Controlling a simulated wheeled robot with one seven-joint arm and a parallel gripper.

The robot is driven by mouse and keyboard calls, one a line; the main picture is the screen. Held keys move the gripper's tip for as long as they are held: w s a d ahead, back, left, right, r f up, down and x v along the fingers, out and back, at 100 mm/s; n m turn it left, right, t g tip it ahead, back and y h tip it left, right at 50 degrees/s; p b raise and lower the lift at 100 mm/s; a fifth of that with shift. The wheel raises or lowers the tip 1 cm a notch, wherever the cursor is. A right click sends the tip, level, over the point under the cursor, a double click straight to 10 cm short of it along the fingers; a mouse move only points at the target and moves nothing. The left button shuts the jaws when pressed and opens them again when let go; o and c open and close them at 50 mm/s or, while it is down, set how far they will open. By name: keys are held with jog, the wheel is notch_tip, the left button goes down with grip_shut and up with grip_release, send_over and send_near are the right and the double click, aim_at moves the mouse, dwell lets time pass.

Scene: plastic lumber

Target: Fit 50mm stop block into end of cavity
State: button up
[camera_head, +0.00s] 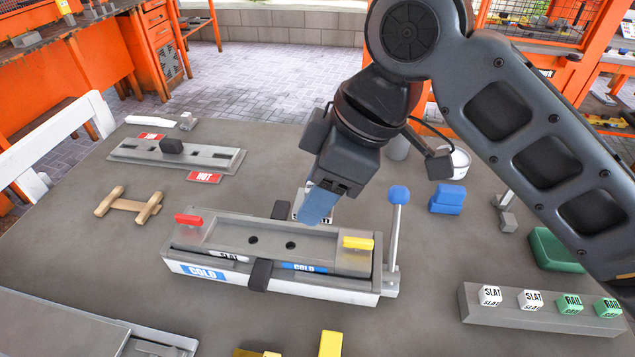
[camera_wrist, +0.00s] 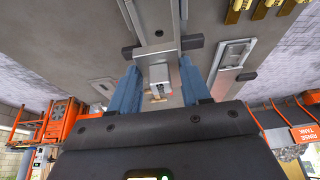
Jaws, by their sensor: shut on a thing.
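My gripper (camera_head: 318,206) points down over the mould's far side, its blue fingers shut on a small pale grey block. The block (camera_wrist: 158,74) shows between the fingers in the wrist view. In the head view the fingers cover most of it; a white face with black lettering (camera_head: 299,200) shows beside them. The grey mould (camera_head: 215,240) stands below with a long shallow cavity (camera_head: 270,243) with two dark round holes. A red tab (camera_head: 189,220) is at its left end and a yellow tab (camera_head: 358,243) at its right. I cannot tell if the block touches the mould.
A blue-knobbed lever (camera_head: 397,215) rises at the mould's right end. Dark clamps (camera_head: 259,274) cross its sides. A second mould marked HOT (camera_head: 200,155), a wooden piece (camera_head: 130,205), blue blocks (camera_head: 446,198) and a rack of labelled cubes (camera_head: 535,305) stand around it.

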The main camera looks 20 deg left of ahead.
jog(key=shift+d+r, duration=0.1)
jog(key=shift+d, duration=0.1)
jog(key=shift+f+b, duration=1.6)
jog(key=shift+f, duration=1.9)
jog(key=shift+f, duration=0.75)
jog(key=o, duration=1)
jog(key=shift+o, duration=1)
jog(key=shift+s+f, duration=0.1)
jog(key=shift+o, duration=1.4)
jog(key=shift+f, duration=0.1)
